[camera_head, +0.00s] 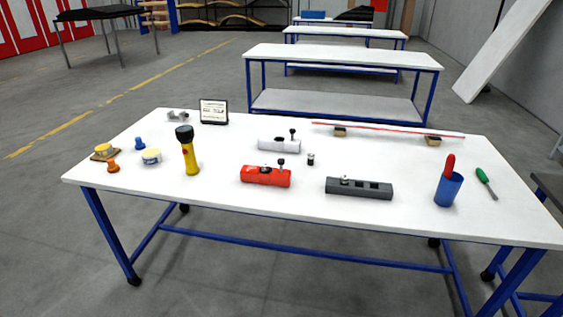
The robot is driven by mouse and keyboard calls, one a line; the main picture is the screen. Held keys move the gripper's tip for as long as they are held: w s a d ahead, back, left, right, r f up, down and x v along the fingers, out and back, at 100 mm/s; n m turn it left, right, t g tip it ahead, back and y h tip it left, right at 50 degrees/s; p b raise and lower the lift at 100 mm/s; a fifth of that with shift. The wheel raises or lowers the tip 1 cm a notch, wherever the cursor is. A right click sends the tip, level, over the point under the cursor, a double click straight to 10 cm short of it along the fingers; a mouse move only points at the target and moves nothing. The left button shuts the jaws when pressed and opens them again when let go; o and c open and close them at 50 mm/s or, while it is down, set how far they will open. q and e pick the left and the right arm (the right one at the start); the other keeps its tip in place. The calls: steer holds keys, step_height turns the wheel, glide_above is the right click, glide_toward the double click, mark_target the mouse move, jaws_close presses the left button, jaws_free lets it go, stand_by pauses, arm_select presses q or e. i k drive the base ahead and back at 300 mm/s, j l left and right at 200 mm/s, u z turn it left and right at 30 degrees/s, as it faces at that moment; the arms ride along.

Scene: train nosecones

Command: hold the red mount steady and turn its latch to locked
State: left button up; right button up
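The red mount (262,178) lies on the white table (225,203), near the middle of its front half. It is a block with a dark, small part on top that looks like its latch (281,163), standing up near the right end. The latch is too small to tell its exact setting. A white mount (278,146) of similar shape lies behind it. A dark grey mount (362,189) lies to its right. Neither of my grippers shows in the head view, and nothing touches the red mount.
A yellow flashlight (190,158) stands left of the red mount. A small dark cylinder (310,159) stands behind it. A blue cup (448,190) and green screwdriver (486,183) are at the right. A long red rod (385,129) rests along the back. The table's front strip is clear.

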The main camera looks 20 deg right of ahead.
mark_target(280, 161)
steer(key=i+z, duration=0.1)
steer(key=z, duration=0.25)
steer(key=i+z, duration=0.15)
steer(key=z, duration=0.25)
